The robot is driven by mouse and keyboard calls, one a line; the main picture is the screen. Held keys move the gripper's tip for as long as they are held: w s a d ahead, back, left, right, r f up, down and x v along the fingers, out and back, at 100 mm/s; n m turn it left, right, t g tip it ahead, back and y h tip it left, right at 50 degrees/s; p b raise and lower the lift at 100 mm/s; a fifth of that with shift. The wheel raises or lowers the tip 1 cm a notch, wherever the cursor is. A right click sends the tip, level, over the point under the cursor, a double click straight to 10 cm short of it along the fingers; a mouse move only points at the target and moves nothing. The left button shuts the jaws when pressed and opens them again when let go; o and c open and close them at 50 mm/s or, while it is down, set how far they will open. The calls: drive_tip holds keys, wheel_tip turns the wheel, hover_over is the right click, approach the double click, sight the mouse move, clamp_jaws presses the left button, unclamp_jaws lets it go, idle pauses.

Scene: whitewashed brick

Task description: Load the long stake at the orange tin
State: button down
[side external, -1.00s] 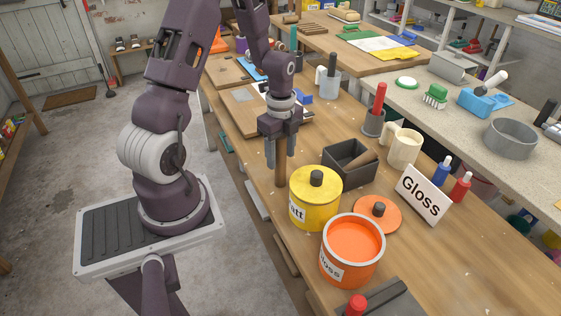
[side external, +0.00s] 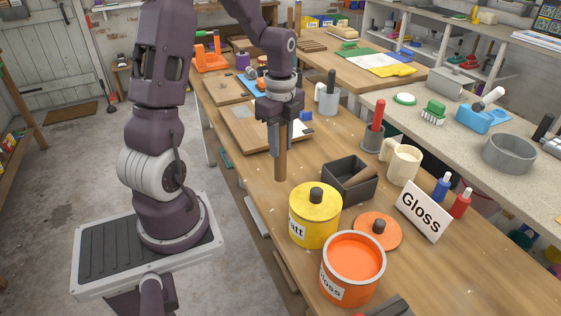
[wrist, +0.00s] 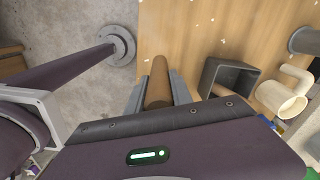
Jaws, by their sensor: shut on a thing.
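My gripper (side external: 279,145) is shut on an upright brown wooden stake (side external: 281,165), which hangs down below the fingers. In the wrist view the stake (wrist: 159,82) lies between the two grey fingers. The orange tin (side external: 338,283), labelled Gloss, stands open at the front, with orange paint inside. The stake is behind and to the left of it, apart from it. The orange lid (side external: 364,238) with a dark knob lies beside the tin. A dark open box (side external: 338,189) holds another brown stake (side external: 360,177), leaning inside. It also shows in the wrist view (wrist: 212,75).
A yellow lidded tin (side external: 322,229) stands between the held stake and the orange tin. A white Gloss sign (side external: 422,211), blue and red bottles (side external: 461,205) and a cream mug (side external: 401,164) stand to the right. The bench's right front is fairly clear.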

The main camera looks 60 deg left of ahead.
sight(281, 123)
wheel_tip(281, 123, up, 9)
drive_tip(key=shift+f, duration=0.2)
drive_tip(key=w+d+g+h, duration=0.1)
drive_tip(key=w+d+h, duration=0.1)
drive_tip(key=d, duration=1.1)
drive_tip(key=w+d+g+h, duration=0.1)
drive_tip(key=w+d, duration=0.2)
drive_tip(key=d, duration=0.9)
wheel_tip(281, 123, down, 11)
drive_tip(key=shift+s+d, duration=0.2)
drive_tip(key=shift+d, duration=0.25)
drive_tip(key=shift+f, duration=0.75)
wheel_tip(281, 123, up, 7)
idle(0.7)
